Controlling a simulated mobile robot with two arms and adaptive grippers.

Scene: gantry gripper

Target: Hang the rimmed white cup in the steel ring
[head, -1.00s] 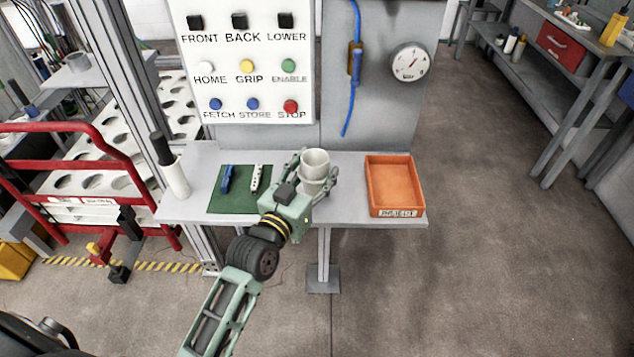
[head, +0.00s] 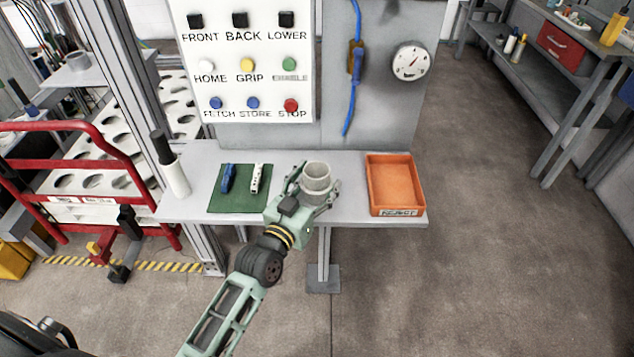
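The rimmed white cup (head: 317,178) is upright over the front part of the grey shelf, between the green mat and the orange tray. My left gripper (head: 315,187) has its fingers on both sides of the cup and is shut on it. The gripper hides part of the cup's lower body, so I cannot tell how far its base is from the shelf. I cannot make out the steel ring; the cup and fingers cover that spot. My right gripper is not in view.
The orange tray (head: 394,183) stands close on the right. The green mat (head: 240,200) on the left carries a blue tool (head: 228,178) and a white block (head: 257,178). A button panel (head: 243,95) and a gauge (head: 411,62) are behind. Open floor lies to the right.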

